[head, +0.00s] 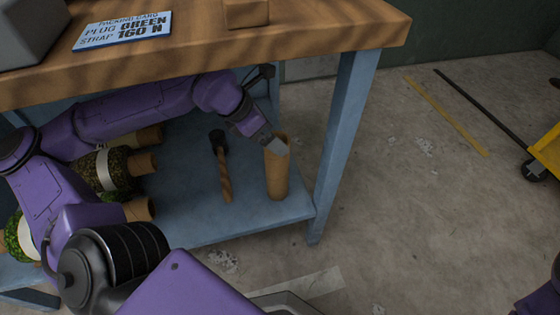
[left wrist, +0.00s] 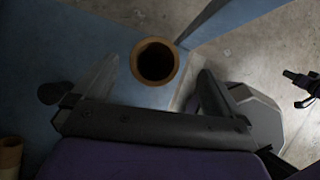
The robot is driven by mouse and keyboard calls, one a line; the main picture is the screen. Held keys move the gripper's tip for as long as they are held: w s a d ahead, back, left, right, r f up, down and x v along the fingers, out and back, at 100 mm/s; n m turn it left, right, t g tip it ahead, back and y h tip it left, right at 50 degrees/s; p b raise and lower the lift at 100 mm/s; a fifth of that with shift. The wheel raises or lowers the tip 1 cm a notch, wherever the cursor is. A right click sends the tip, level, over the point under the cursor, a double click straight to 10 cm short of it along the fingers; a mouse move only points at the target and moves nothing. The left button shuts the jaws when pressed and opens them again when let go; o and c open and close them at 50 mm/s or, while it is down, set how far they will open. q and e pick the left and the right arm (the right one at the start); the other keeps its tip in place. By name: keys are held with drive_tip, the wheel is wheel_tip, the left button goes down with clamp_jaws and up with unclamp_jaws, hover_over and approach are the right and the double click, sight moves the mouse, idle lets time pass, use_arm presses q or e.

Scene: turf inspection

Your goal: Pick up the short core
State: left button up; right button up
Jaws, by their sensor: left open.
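A brown, hollow cardboard-like core (head: 277,178) stands upright near the right end of the blue lower shelf, under the table. Its round open top (left wrist: 155,62) faces the camera in the left wrist view. My left gripper (head: 268,139) is at the top of this core, coming from the left. In the left wrist view the open fingers (left wrist: 157,68) lie to either side of the core, with gaps visible between. I cannot tell how deep they reach beside it.
Turf rolls (head: 105,170) on brown cores lie further left on the shelf (head: 200,226). A blue table leg (head: 340,140) is close on the right. The wooden tabletop (head: 310,38) overhangs above.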

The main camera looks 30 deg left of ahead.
use_arm(q)
drive_tip(key=b, duration=0.3)
hover_over(277, 167)
drive_tip(key=w+a, duration=0.2)
drive_tip(key=w, duration=0.1)
wheel_tip(277, 167, down, 5)
drive_tip(key=shift+s+d, duration=0.1)
drive_tip(key=shift+c, duration=0.9)
drive_tip(key=c, duration=1.5)
drive_tip(key=shift+o, duration=0.2)
drive_tip(key=shift+r, duration=0.1)
